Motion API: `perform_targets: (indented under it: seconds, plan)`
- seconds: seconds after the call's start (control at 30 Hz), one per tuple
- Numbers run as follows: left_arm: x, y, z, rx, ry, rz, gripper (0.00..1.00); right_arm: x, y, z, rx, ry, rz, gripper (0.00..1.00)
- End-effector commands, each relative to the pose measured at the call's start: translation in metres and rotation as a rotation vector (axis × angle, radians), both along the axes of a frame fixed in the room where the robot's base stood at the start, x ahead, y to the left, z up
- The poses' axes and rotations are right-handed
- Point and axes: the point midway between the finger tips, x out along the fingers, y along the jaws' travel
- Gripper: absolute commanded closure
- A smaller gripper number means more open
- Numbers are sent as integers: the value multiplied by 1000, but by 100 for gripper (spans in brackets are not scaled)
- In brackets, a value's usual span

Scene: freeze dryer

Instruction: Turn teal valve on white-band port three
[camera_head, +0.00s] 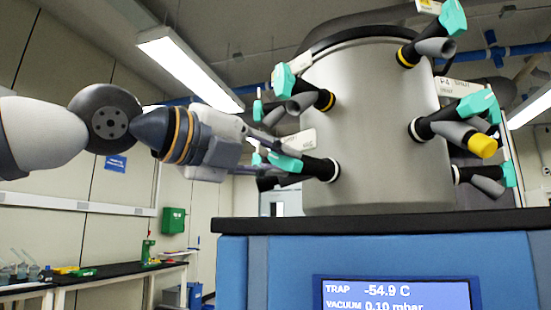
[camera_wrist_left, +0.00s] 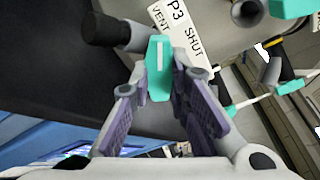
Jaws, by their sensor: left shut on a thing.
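The teal valve (camera_head: 285,162) sits on the lower-left port (camera_head: 318,168), a black stub with a white band, on the steel drum's side. In the left wrist view, the label (camera_wrist_left: 184,35) beside it reads P3, with VENT and SHUT on it. My left gripper (camera_head: 272,158) reaches in from the left at this port. In the left wrist view, the teal valve (camera_wrist_left: 159,68) lies between the fingertips, and the fingers are shut on it. The finger contact is partly hidden in the head view. My right gripper is not in view.
The steel drum (camera_head: 375,130) stands on a black top (camera_head: 380,221) over a blue cabinet with a display (camera_head: 395,293). A side bench (camera_head: 110,275) stands far left.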

Motion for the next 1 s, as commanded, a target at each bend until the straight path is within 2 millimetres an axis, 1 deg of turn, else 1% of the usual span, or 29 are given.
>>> perform_targets:
  seconds: [0.2,0.23,0.3,0.57,0.67,0.77,0.9,1.0]
  plan:
    - [0,0,1,-4,1,0,100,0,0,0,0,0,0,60]
    - [0,0,1,-4,1,0,77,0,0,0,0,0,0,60]
    - [0,0,1,-3,0,0,63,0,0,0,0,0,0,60]
    - [0,0,0,-1,0,0,63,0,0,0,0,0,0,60]
    - [-6,6,1,-1,-1,0,63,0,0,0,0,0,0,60]
    - [-21,24,1,-3,-2,0,63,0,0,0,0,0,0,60]
    - [-47,53,2,-5,-4,1,63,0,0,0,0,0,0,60]
    - [-63,70,1,-3,-2,0,63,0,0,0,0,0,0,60]
